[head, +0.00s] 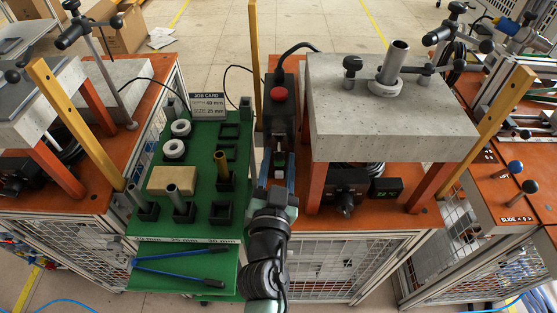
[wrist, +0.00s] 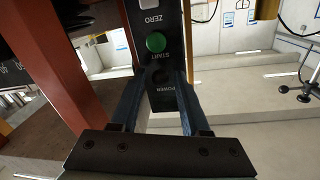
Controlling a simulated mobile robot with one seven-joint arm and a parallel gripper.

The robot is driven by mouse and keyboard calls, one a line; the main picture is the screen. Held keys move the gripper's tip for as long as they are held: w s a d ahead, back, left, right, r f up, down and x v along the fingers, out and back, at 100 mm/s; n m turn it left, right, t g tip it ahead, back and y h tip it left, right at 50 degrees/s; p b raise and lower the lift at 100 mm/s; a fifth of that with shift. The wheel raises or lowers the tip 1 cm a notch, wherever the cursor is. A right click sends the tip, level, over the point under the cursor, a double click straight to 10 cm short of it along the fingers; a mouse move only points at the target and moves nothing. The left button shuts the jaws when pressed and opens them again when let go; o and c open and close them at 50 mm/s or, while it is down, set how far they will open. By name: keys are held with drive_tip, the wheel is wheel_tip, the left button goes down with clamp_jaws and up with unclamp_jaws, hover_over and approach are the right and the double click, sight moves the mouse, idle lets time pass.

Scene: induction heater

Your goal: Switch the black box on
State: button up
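The black box (head: 282,118) stands upright between the green board and the concrete block, with a red button (head: 279,94) on top. The wrist view shows its narrow black panel (wrist: 161,101) upside down. A green START button (wrist: 156,42) and a dark round POWER knob (wrist: 160,75) sit on it, with a ZERO label beyond. My gripper (wrist: 160,78) is open, its two dark fingers on either side of the POWER knob with gaps visible; contact with the panel cannot be told. In the head view my gripper (head: 278,166) is at the front of the box.
A green board (head: 190,215) with rings, posts and a job card is at left. A concrete block (head: 390,110) on orange legs stands close at right. Beneath it are a dark device (head: 345,185) and a small display (head: 387,187). A yellow post (head: 255,60) rises behind.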

sight(280, 148)
clamp_jaws()
drive_tip(key=shift+r+p, duration=0.2)
drive_tip(key=shift+p, duration=0.4)
drive_tip(key=r+g+p, duration=0.1)
drive_tip(key=p, duration=0.4)
drive_tip(key=shift+s+r+p, duration=0.1)
drive_tip(key=shift+r+p, duration=0.05)
drive_tip(key=shift+p, duration=0.25)
drive_tip(key=g+p, duration=0.2)
drive_tip(key=p, duration=0.4)
drive_tip(key=r+g+p, duration=0.1)
drive_tip(key=g+p, duration=0.1)
drive_tip(key=p, duration=0.3)
drive_tip(key=shift+r+p, duration=0.15)
drive_tip(key=shift+p, duration=0.2)
drive_tip(key=g+p, duration=0.1)
drive_tip(key=p, duration=0.1)
drive_tip(key=g+p, duration=0.2)
drive_tip(key=p, duration=0.1)
drive_tip(key=shift+w+r+n+y+p, duration=0.2)
drive_tip(key=shift+r+n+y+p, duration=0.1)
drive_tip(key=shift+r+p, duration=0.1)
drive_tip(key=shift+w+r+g+p, duration=0.1)
drive_tip(key=shift+w+g+p, duration=0.05)
drive_tip(key=shift+g+p, duration=0.75)
